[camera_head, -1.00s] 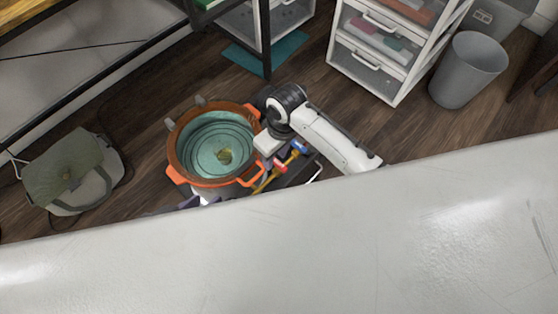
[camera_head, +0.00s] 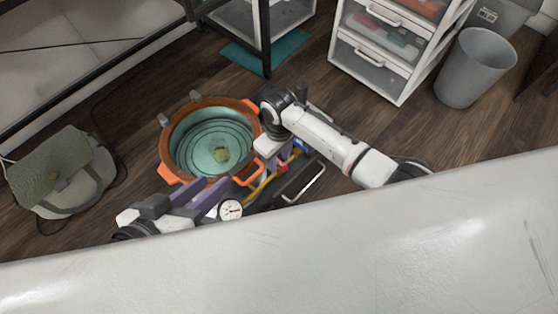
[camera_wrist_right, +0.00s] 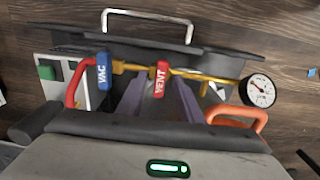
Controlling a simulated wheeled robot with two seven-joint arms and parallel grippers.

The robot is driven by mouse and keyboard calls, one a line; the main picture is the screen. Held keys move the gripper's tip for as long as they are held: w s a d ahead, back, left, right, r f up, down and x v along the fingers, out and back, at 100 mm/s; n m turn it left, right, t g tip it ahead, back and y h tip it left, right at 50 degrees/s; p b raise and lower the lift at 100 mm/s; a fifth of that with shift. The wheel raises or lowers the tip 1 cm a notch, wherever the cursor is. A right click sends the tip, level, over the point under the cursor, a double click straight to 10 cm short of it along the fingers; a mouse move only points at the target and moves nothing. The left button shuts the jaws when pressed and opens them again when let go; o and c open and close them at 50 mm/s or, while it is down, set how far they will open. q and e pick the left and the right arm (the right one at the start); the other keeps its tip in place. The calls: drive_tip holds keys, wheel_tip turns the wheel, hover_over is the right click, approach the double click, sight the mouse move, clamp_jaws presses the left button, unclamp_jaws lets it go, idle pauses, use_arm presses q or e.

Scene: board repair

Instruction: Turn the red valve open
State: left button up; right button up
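The red valve handle (camera_wrist_right: 160,79), marked VENT, hangs from a brass pipe (camera_wrist_right: 205,76) in the right wrist view. My right gripper (camera_wrist_right: 154,88) is open, its two purple fingers pointing toward the pipe, with the red handle appearing between them. I cannot tell whether they touch it. A blue handle (camera_wrist_right: 102,70), marked VAC, is left of it. In the head view the right hand (camera_head: 268,143) mostly hides the valves. My left gripper (camera_head: 197,194) is open and empty in front of the orange pot, left of the gauge.
The orange pot (camera_head: 166,147) with a teal inside stands beside the valves. A round gauge (camera_wrist_right: 258,90) ends the pipe. A dark tray with a metal handle (camera_head: 304,184) lies to the right. A green bag (camera_head: 55,165) and a grey bin (camera_head: 472,70) stand farther off.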

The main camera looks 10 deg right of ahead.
drive_tip(key=shift+f, duration=0.1)
clamp_jaws()
